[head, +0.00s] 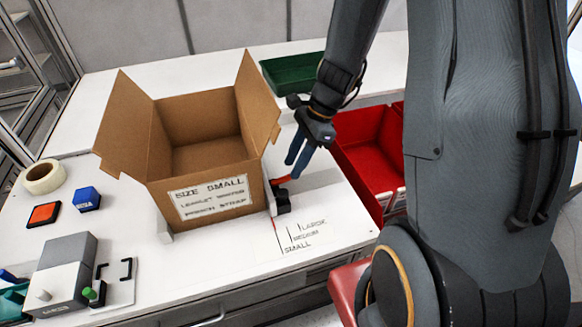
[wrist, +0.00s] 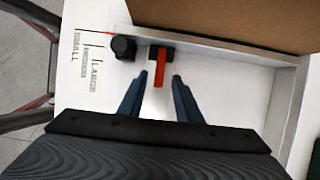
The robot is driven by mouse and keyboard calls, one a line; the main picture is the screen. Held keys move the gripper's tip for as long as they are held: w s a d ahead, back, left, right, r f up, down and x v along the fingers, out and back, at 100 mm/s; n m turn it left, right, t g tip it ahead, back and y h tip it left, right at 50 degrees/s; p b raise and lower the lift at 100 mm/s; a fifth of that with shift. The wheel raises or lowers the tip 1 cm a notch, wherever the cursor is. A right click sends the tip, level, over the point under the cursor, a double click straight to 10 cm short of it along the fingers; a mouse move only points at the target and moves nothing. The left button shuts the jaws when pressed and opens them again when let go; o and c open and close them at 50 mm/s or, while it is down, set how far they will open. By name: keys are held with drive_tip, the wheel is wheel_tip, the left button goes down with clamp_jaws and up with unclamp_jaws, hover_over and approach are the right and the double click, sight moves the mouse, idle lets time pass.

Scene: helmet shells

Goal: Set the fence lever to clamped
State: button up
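The red fence lever (head: 281,180) sits on a dark mount beside a black knob (head: 283,205), at the right side of the cardboard box. In the wrist view the lever (wrist: 160,72) points from the fence toward my gripper. The pale fence (wrist: 225,52) runs along the box edge there. My gripper (head: 293,160) hangs just above the lever, fingers pointing down. In the wrist view its blue fingers (wrist: 159,77) are apart, one on each side of the lever's end, with gaps visible. I cannot tell whether the fingertips reach the lever's height.
The open cardboard box (head: 200,150) stands close to the left of the gripper. Red bins (head: 372,150) and a green bin (head: 292,72) lie to the right and behind. Size marks (head: 300,235) are on the clear table in front. A grey device (head: 62,270) stands at left.

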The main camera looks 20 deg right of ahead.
sight(284, 179)
drive_tip(key=shift+x, duration=1.55)
clamp_jaws()
drive_tip(key=shift+d+f+y+b, duration=0.2)
drive_tip(key=shift+f+y+b, duration=0.3)
drive_tip(key=shift+b, duration=0.55)
drive_tip(key=shift+d+f+y+b, duration=0.1)
drive_tip(key=shift+y+b, duration=0.5)
drive_tip(key=shift+y, duration=0.1)
